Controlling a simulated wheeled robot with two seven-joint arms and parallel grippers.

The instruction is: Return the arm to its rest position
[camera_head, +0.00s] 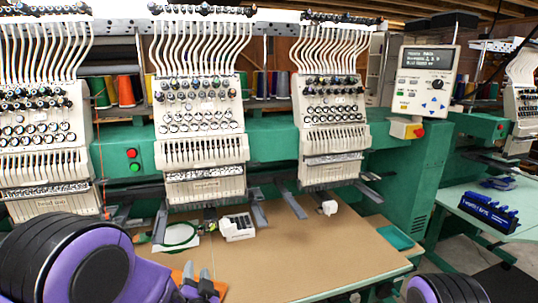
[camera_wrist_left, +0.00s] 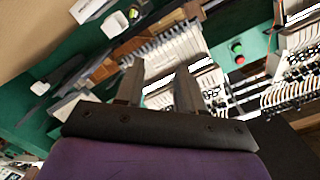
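My left arm, purple and black, comes in at the bottom left of the head view. Its gripper (camera_head: 198,274) is low in the picture, in front of the tan table (camera_head: 300,250). In the left wrist view the two fingers of this gripper (camera_wrist_left: 158,72) stand apart with nothing between them. A black and purple part of my right arm shows at the bottom right of the head view; the right gripper is out of the picture.
A green embroidery machine (camera_head: 270,135) with several white needle heads stands behind the table. A green hoop (camera_head: 178,236), a white block (camera_head: 237,227) and a small white piece (camera_head: 329,207) lie on the table. A control panel (camera_head: 426,78) is at the right. The table's front middle is clear.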

